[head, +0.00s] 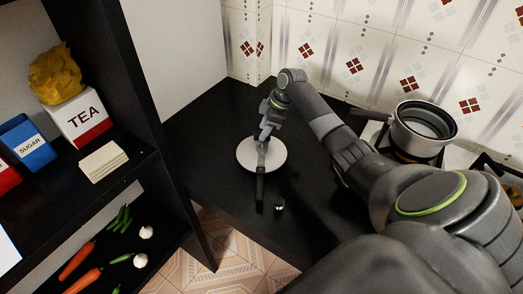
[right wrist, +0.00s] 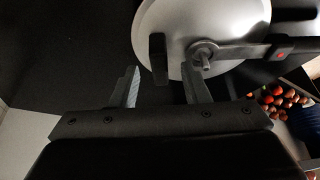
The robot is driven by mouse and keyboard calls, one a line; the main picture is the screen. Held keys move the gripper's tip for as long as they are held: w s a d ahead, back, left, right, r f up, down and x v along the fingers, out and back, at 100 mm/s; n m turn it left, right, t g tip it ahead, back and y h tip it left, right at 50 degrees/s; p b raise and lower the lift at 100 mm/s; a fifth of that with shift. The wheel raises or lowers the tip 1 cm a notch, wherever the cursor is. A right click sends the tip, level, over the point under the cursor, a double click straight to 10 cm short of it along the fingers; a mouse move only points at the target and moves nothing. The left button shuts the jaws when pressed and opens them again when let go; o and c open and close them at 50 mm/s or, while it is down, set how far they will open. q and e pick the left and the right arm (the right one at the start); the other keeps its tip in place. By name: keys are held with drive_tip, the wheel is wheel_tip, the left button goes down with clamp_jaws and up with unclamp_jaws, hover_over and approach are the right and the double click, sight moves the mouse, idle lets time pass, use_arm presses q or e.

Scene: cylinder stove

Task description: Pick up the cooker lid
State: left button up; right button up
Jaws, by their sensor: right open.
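The cooker lid (head: 277,157) is a pale round metal disc lying on the black counter, with a long dark handle (head: 260,188) pointing toward the front edge. In the right wrist view the lid (right wrist: 230,20) shows a metal fitting on top and a dark upright tab (right wrist: 158,58) at its rim. My right gripper (head: 266,128) is above the far side of the lid. Its two fingers (right wrist: 163,88) are open and empty, on either side of the tab's line, apart from it. My left gripper is not in view.
A small dark cylinder (head: 279,206) stands on the counter (head: 215,150) near the handle. A metal pot (head: 422,130) sits on the stove at the right. A shelf with a tea box (head: 82,117) and vegetables is at the left. Tiled wall stands behind.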

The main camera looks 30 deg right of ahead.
clamp_jaws()
drive_tip(key=shift+r, duration=0.1)
idle(0.3)
